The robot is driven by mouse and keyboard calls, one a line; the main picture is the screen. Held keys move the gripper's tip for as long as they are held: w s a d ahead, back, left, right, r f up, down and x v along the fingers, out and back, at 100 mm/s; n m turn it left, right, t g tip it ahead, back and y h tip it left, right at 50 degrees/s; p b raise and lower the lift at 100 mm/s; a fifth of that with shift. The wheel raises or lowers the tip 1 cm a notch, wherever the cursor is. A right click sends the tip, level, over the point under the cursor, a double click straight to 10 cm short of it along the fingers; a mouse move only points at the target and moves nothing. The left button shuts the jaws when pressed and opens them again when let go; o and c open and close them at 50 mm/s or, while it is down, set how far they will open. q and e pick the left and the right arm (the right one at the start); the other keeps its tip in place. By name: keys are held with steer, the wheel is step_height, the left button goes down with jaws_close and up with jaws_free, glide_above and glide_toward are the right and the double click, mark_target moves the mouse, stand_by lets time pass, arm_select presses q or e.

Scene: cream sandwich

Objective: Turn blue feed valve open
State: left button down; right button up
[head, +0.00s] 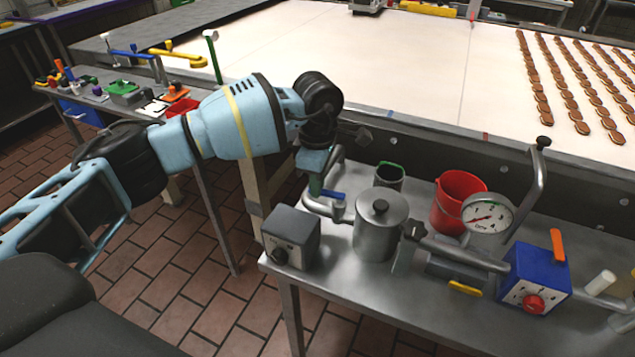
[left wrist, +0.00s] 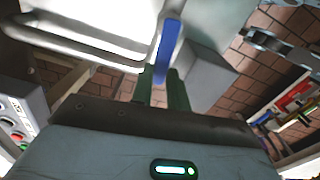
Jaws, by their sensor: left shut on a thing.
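The blue feed valve handle (head: 333,195) sits on a steel pipe at the left end of the metal table, beside the steel pot (head: 380,225). My left gripper (head: 316,187) reaches down to it from above and is shut on the handle. In the left wrist view the blue handle (left wrist: 168,48) stands between the two dark green fingers (left wrist: 162,88), its lower end hidden by them. My right gripper is not in view.
A grey box with a knob (head: 291,236) stands left of the pot. A red bucket (head: 458,198), a pressure gauge (head: 487,215) and a blue control box (head: 535,278) stand to the right. A white conveyor (head: 400,60) with rows of biscuits runs behind.

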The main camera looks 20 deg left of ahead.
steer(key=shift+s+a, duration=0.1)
arm_select(q)
steer(key=c, duration=1.4)
jaws_free()
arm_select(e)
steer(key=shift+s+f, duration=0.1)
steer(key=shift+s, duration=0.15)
arm_select(q)
steer(key=shift+o, duration=0.2)
step_height(320, 180, up, 8)
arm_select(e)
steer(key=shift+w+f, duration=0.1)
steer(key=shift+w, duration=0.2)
arm_select(q)
steer(key=shift+f, duration=0.1)
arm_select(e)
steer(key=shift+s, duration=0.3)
